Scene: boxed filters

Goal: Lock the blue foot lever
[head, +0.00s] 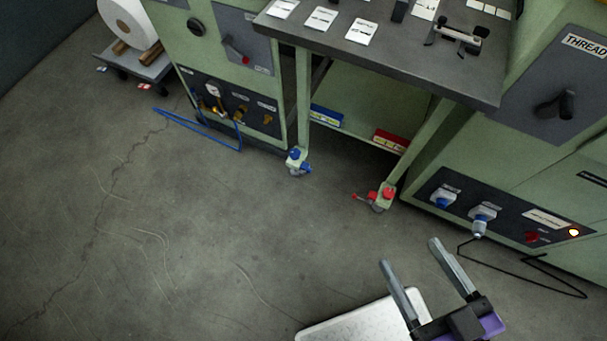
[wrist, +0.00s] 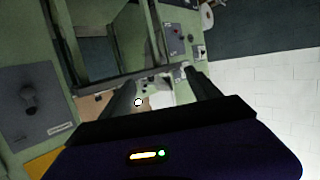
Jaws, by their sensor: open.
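The blue foot lever (head: 306,168) is a small blue piece on the caster (head: 296,172) under the left leg of the workbench in the head view. A second blue piece sits higher on the same caster housing. Whether the lever is up or down is too small to tell. A red foot lever (head: 362,197) sticks out to the left from the caster at the bench's other leg. My gripper (head: 410,252) is open and empty, at the lower right of the head view, well apart from both casters. Its two fingers also show in the wrist view (wrist: 160,84).
The workbench top (head: 390,62) carries white cards and small tools above the casters. Green cabinets (head: 540,130) stand either side. A blue hose (head: 195,131) and a black cable (head: 525,272) lie on the floor. A roll cart (head: 140,65) stands at the back left. The floor at left is clear.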

